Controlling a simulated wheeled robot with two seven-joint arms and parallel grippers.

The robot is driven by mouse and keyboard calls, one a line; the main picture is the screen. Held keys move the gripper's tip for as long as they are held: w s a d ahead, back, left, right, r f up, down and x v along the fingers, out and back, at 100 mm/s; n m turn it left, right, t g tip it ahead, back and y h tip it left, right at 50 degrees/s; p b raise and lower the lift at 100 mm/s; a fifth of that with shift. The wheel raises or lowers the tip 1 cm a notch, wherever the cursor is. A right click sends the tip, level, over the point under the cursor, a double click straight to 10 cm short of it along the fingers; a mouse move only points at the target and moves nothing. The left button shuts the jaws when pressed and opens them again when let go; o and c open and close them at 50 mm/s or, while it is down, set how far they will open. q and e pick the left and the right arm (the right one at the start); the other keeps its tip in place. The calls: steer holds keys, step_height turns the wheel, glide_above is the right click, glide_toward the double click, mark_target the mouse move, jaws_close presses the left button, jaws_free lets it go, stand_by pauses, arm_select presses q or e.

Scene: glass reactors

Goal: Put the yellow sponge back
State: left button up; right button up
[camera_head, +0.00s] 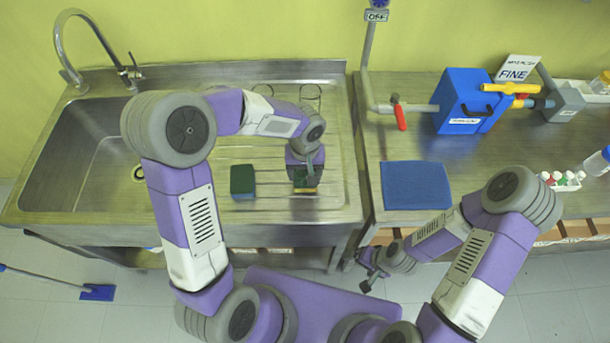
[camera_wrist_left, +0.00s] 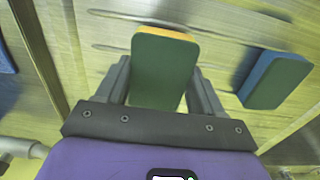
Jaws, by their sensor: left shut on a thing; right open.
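The yellow sponge (camera_head: 305,189) has a green face and a yellow edge. It is at my left gripper (camera_head: 304,180), low over the right part of the ribbed drainboard. In the left wrist view the yellow sponge (camera_wrist_left: 163,68) sits between the two fingers of my left gripper (camera_wrist_left: 161,80), which is shut on it. I cannot tell whether it touches the drainboard. A second sponge, green and blue (camera_head: 242,182), lies on the drainboard to the left; it also shows in the left wrist view (camera_wrist_left: 275,79). My right gripper (camera_head: 367,272) is open and empty, in front of the counter edge.
The metal sink (camera_head: 85,165) with a tall tap (camera_head: 75,45) is on the left. A wire rack (camera_head: 290,93) stands behind my left arm. On the right counter are a blue mat (camera_head: 415,186), a blue valve block (camera_head: 463,100) and small bottles (camera_head: 562,179).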

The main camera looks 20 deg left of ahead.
mark_target(305, 174)
arm_select(q)
steer(key=shift+w+f, duration=0.1)
steer(key=shift+f, duration=1.15)
steer(key=shift+f+b, duration=0.15)
steer(key=shift+b, duration=0.2)
steer(key=o, duration=1)
steer(key=shift+r, duration=0.25)
step_height(305, 174, up, 12)
steer(key=p, duration=0.2)
